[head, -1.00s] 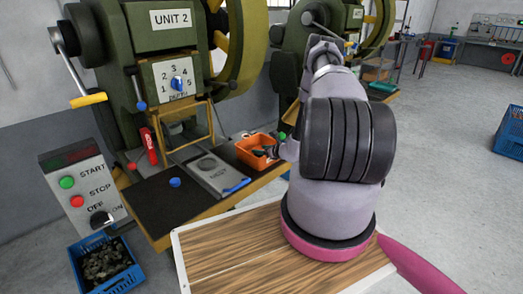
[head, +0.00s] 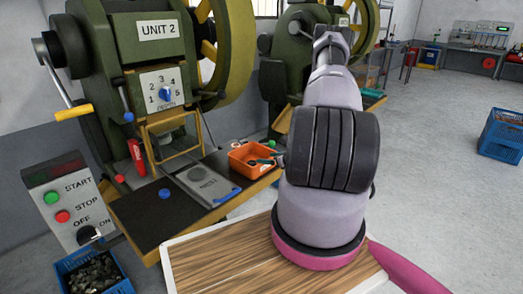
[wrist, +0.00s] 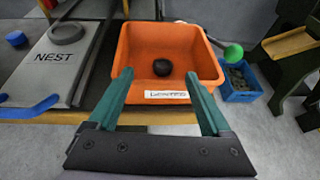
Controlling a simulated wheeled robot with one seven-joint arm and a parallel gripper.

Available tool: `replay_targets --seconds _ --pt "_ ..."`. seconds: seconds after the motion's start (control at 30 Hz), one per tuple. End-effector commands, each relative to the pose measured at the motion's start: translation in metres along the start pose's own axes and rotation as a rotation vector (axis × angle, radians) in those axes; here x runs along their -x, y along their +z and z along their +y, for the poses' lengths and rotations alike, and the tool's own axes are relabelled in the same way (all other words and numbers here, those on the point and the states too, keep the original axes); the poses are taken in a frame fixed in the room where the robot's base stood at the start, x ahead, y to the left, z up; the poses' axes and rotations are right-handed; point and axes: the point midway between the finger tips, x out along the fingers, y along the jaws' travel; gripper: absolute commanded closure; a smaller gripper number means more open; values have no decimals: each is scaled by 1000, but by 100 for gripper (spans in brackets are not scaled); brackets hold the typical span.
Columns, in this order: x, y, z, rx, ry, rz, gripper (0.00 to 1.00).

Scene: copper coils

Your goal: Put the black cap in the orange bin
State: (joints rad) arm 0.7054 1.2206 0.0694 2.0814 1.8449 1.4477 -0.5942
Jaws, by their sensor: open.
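The orange bin (head: 236,165) stands on the bench beside the press; in the wrist view the bin (wrist: 206,54) is straight ahead, with a white label on its near wall. A dark round piece, which looks like the black cap (wrist: 162,67), lies on the bin floor near the middle. My gripper (wrist: 158,76) is open, its two green fingers apart over the near wall of the bin, with nothing between them. In the head view my gripper (head: 265,160) is at the bin's right side, partly hidden by my arm.
A grey nest plate (head: 207,183) with a blue handle lies left of the bin. A blue knob (head: 165,194) sits on the dark mat. A green ball (wrist: 233,51) on a stalk is just right of the bin. A blue crate (head: 95,272) of dark pieces stands on the floor.

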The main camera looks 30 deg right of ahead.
Motion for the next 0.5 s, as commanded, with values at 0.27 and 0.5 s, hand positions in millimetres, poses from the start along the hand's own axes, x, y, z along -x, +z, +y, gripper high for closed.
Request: replay_targets --seconds 0.27,0.5 --pt "1 28 7 47 48 -20 17" --pt "15 165 74 339 338 -95 17"
